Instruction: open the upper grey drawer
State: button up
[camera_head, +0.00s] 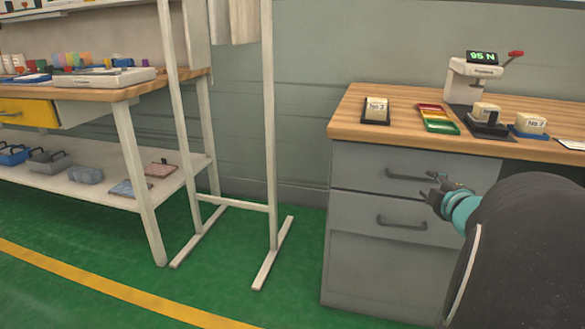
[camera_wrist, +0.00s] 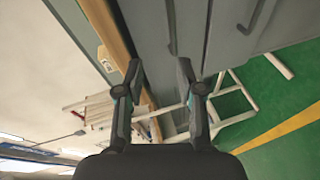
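The upper grey drawer (camera_head: 360,168) is in the desk under the wooden top and looks shut. Its dark bar handle (camera_head: 405,177) is in view, its right end close to my gripper (camera_head: 434,188). In the wrist view my gripper (camera_wrist: 159,70) is open, with nothing seen between its fingertips. The grey drawer front (camera_wrist: 150,25) fills the space beyond the fingertips. A dark bar, apparently the upper handle (camera_wrist: 172,28), shows just beyond the right fingertip. I cannot tell whether they touch.
The lower drawer (camera_head: 350,212) has its own handle (camera_head: 402,223) just below. The desk top (camera_head: 355,127) carries small trays, labelled blocks and a scale (camera_head: 472,80). A white frame stand (camera_head: 271,150) is to the left. Green floor is free before the desk.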

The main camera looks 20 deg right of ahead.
aim_at(413, 179)
jog(key=w+d+f+n, duration=0.1)
jog(key=w, duration=0.3)
jog(key=w+d+f+n+y, duration=0.1)
jog(key=w+f, duration=0.1)
jog(key=w, duration=0.2)
jog(key=w+d+f+y+b, duration=0.1)
jog(key=w+d+f, duration=0.1)
jog(key=w, duration=0.2)
jog(key=shift+n+t, duration=0.3)
jog(key=shift+n, duration=0.1)
grip_shut()
